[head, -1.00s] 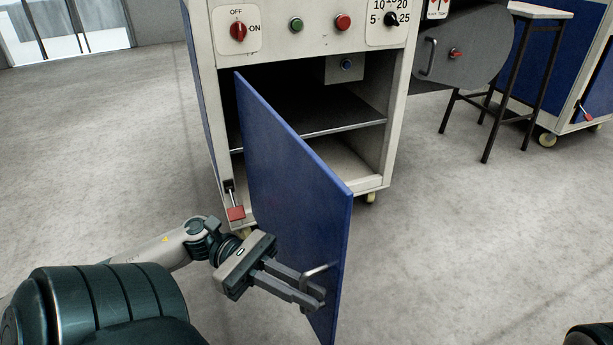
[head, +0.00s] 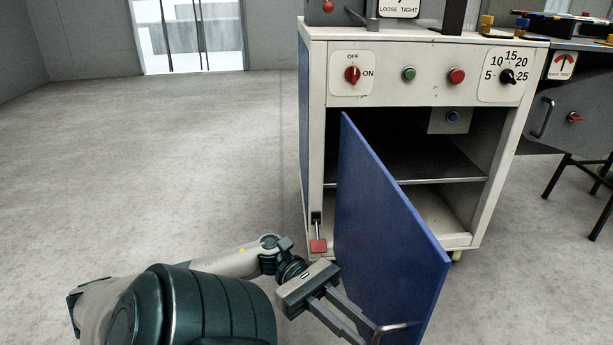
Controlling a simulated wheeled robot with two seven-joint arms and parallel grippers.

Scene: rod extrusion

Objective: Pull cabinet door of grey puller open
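The cabinet of the grey puller (head: 316,85) stands right of centre, off-white with blue sides. Its blue door (head: 385,235) stands swung out toward me, with dark shelf space showing behind it. A metal bar handle (head: 398,327) is on the door's outer face near its free edge. My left gripper (head: 366,334) is at the handle, its fingertips beside or around the bar. The tips are partly cut by the bottom edge, so I cannot tell whether they clamp it. My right gripper is not in view.
A grey machine (head: 565,110) with dark table legs stands at the right. The floor (head: 160,180) on the left is clear.

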